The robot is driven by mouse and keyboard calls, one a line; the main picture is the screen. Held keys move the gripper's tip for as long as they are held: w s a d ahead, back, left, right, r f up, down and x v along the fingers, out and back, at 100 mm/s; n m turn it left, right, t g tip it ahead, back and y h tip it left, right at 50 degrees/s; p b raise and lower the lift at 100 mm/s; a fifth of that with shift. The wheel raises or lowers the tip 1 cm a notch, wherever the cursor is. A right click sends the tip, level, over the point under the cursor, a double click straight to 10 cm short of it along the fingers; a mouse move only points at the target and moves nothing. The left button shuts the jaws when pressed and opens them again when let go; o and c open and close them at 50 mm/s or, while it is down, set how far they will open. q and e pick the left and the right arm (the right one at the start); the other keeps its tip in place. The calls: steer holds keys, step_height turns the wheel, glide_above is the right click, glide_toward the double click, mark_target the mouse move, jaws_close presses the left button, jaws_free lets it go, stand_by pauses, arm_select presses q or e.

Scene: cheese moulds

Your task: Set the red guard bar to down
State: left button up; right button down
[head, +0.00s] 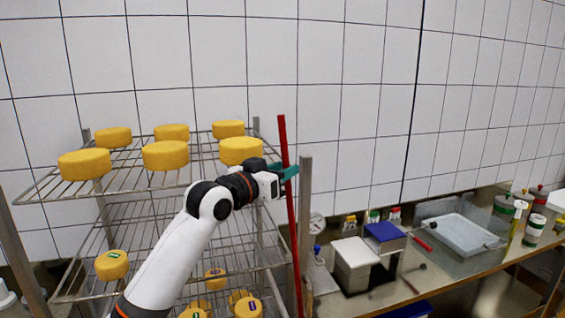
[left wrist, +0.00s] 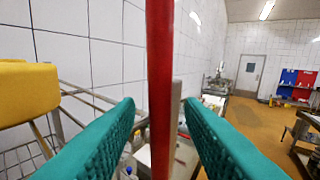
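The red guard bar (head: 290,215) stands nearly upright at the right front corner of the wire rack, leaning slightly left at its top. My left gripper (head: 288,172) is at the bar's upper part, with a green finger crossing it in the head view. In the left wrist view the bar (left wrist: 160,70) runs top to bottom between the two green fingers of the left gripper (left wrist: 159,105). The fingers are open, with a gap on each side of the bar. I cannot tell how deep the bar lies between them. My right gripper is not in view.
The wire rack (head: 200,175) holds several yellow cheeses (head: 165,155) on its shelves, close to my left arm. A grey post (head: 305,200) stands just right of the bar. A bench (head: 385,297) with boxes, bottles and a sink is further right. A tiled wall is behind.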

arm_select(q)
steer(key=shift+w+d, duration=0.1)
steer(key=shift+w, duration=0.05)
jaws_close()
steer(key=shift+f, duration=0.1)
